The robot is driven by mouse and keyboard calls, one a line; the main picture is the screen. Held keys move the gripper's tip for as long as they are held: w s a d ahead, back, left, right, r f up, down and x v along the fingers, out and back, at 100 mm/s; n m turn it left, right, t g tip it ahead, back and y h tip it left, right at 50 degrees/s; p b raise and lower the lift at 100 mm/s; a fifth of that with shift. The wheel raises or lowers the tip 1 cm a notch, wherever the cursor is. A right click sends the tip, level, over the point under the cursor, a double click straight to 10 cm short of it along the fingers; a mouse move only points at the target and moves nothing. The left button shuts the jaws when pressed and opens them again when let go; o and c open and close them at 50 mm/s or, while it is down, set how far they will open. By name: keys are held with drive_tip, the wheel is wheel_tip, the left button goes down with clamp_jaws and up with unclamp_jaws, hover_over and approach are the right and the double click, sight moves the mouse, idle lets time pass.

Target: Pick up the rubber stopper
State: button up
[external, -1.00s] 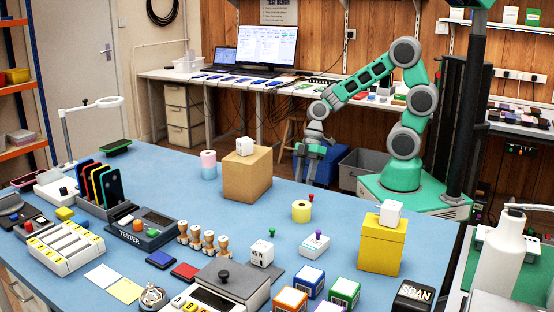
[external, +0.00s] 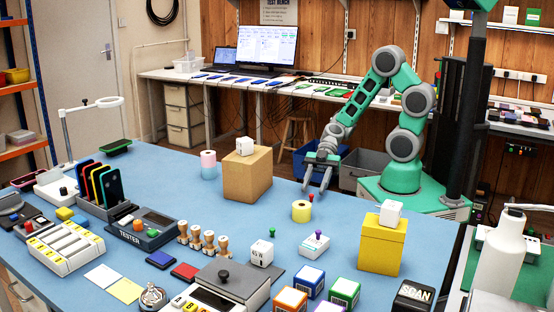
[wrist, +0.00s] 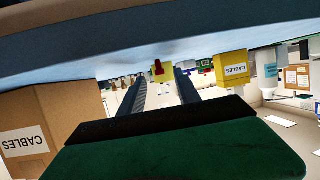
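A small red, peg-shaped piece that looks like the rubber stopper (external: 311,197) stands on the blue table just behind a yellow tape roll (external: 301,211). In the wrist view, which appears upside down, the red piece (wrist: 158,68) shows ahead, between the lines of my two fingers, with yellow behind it. My gripper (external: 316,187) is at the far edge of the table, pointing down and toward the red piece. Its fingers (wrist: 160,85) are apart with nothing between them. The gripper is behind the red piece and seems not to touch it.
A cardboard box (external: 247,178) with a white cube on top stands left of my gripper. A yellow box (external: 382,248) with a white cube stands to the right. A purple-knobbed stamp (external: 315,246) and a green pin (external: 272,232) stand nearer. The blue table (external: 345,213) is clear between them.

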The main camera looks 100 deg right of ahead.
sight(312, 195)
drive_tip(key=x, duration=0.3)
drive_tip(key=shift+w+a+f, duration=0.1)
drive_tip(key=shift+a+f, duration=0.15)
drive_tip(key=shift+a, duration=0.1)
drive_tip(key=shift+c, duration=0.6)
clamp_jaws()
